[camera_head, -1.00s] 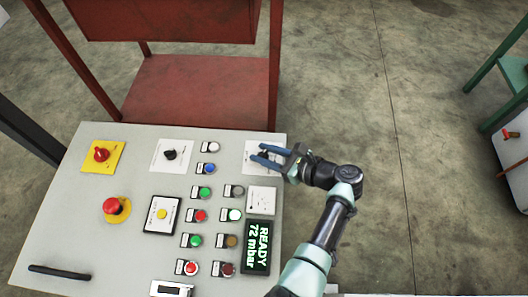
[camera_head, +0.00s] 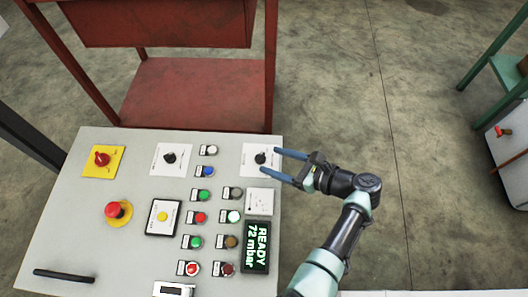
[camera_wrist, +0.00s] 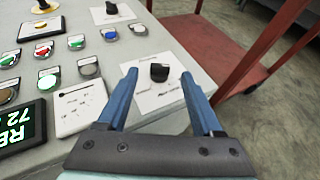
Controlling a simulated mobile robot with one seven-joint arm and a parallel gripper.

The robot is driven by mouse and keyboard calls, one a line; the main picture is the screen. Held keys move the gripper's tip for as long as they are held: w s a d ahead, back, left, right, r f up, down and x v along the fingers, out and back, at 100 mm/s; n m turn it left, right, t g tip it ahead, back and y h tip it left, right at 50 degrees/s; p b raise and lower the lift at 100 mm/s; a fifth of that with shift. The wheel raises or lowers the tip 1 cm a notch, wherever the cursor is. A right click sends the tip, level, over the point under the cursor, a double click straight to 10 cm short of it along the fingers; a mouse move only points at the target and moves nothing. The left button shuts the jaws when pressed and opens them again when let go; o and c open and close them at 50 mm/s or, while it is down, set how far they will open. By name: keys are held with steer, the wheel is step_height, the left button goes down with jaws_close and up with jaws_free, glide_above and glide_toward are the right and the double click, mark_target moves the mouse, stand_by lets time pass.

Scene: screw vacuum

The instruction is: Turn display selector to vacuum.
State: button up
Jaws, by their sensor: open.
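A black selector knob (camera_head: 261,158) sits on a white label plate (camera_head: 250,170) at the panel's upper right corner. It also shows in the wrist view (camera_wrist: 159,72), ahead of and between my blue fingers. My gripper (camera_head: 272,161) is open and empty, to the right of the knob, with its fingers pointing at it. The fingers appear apart from the knob. The plate's lettering is too small to read. A second black knob (camera_head: 170,158) sits on another white plate to the left. The display (camera_head: 256,247) reads "READY 72 mbar".
The grey panel (camera_head: 100,245) holds several coloured push buttons, a red emergency stop (camera_head: 117,210) and a red switch on a yellow plate (camera_head: 103,159). A red metal frame (camera_head: 195,90) stands behind it. Bare floor lies to the right, with a green stand (camera_head: 490,60) farther off.

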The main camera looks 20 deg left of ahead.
steer(key=p+v, duration=0.1)
steer(key=v, duration=0.7)
steer(key=shift+p, duration=0.4)
